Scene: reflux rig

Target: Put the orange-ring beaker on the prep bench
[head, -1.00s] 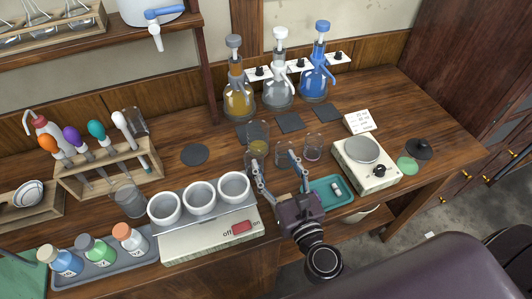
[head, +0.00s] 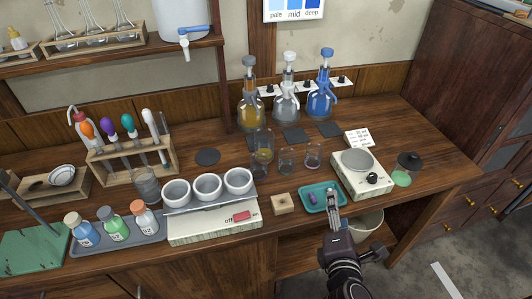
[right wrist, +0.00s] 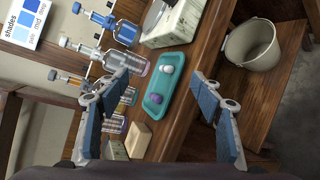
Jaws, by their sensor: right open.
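Glass beakers stand on the wooden bench (head: 225,158) in the head view: one with yellow liquid (head: 263,154), a clear one (head: 286,162) and one with a pinkish band (head: 313,156). I cannot make out a clear orange ring on any of them. Another beaker (head: 146,186) stands at the left by the rack. I cannot tell which surface is the prep bench. My right gripper (head: 333,194) is open and empty, at the right side of the teal tray, in front of the beakers. In the right wrist view its fingers (right wrist: 166,105) are wide apart. My left gripper is not in view.
The teal tray (head: 308,209) holds small purple and white items. A wooden block (head: 284,203) is to its left, a hotplate (head: 361,175) to its right. Several tall flasks stand behind the beakers. A bucket (right wrist: 253,45) is below the bench edge.

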